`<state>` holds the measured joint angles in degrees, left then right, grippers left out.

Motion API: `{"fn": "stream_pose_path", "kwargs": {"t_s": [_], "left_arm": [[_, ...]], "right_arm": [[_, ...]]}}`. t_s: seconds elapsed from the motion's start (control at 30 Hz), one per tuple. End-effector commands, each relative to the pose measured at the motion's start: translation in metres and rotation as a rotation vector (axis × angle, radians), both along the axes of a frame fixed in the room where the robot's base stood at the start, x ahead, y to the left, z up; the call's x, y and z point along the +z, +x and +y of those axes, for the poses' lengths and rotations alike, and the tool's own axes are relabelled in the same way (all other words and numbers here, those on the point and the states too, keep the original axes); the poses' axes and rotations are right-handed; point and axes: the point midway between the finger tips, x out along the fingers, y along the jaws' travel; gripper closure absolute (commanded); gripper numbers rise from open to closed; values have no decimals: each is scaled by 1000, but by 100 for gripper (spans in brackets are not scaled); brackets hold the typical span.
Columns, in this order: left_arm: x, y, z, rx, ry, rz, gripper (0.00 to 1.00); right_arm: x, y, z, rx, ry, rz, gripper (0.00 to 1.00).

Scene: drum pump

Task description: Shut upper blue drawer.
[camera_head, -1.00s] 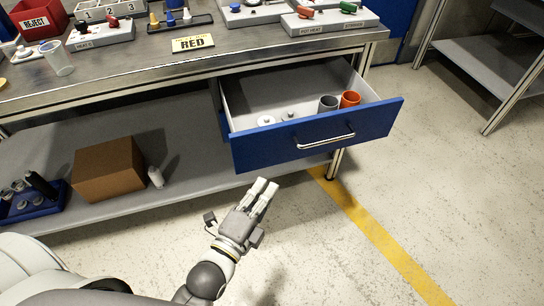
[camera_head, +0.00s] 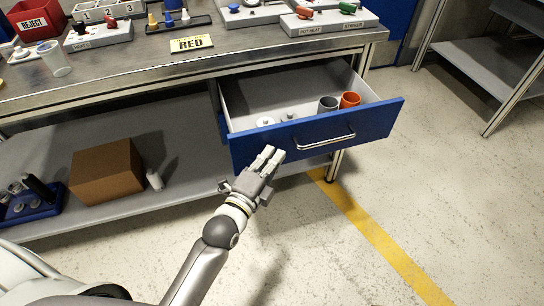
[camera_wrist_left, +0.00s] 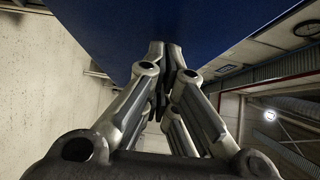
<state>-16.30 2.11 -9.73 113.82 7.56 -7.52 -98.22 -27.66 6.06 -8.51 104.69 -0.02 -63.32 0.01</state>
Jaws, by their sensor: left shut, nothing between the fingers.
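The upper blue drawer (camera_head: 367,124) is pulled open under the workbench. It has a silver bar handle (camera_head: 325,139) on its front. Inside the drawer are a grey cup (camera_head: 328,104), an orange cup (camera_head: 350,100) and small white pieces. My left gripper (camera_head: 268,156) is shut and empty, with its fingertips at the lower left part of the drawer front, left of the handle. The left wrist view shows the shut fingers (camera_wrist_left: 166,62) close up to the blue drawer front (camera_wrist_left: 120,25). I cannot tell whether they touch it. My right gripper is not in view.
The workbench top (camera_head: 130,65) carries a red bin (camera_head: 34,20), a clear cup (camera_head: 55,58), a yellow RED sign (camera_head: 192,43) and switch boxes. A cardboard box (camera_head: 107,171) and a white bottle (camera_head: 155,180) are on the lower shelf. The floor at right is clear.

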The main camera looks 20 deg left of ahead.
Motion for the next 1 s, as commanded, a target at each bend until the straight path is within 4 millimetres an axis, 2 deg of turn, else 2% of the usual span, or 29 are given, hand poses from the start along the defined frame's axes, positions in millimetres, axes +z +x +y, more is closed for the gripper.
{"fn": "stream_pose_path", "kwargs": {"t_s": [0.27, 0.47, 0.67, 0.83, 1.0], "left_arm": [[0, 2, 1, 0, 2, -1, 100], [2, 19, 13, 0, 4, -4, 100], [3, 55, 38, 0, 9, -6, 100], [2, 95, 64, 1, 9, -7, 100], [0, 134, 91, 2, 8, -6, 100]], "right_arm": [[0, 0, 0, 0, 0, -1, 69], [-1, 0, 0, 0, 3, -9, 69], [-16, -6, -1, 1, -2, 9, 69], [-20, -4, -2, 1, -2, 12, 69], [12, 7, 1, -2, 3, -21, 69]]}}
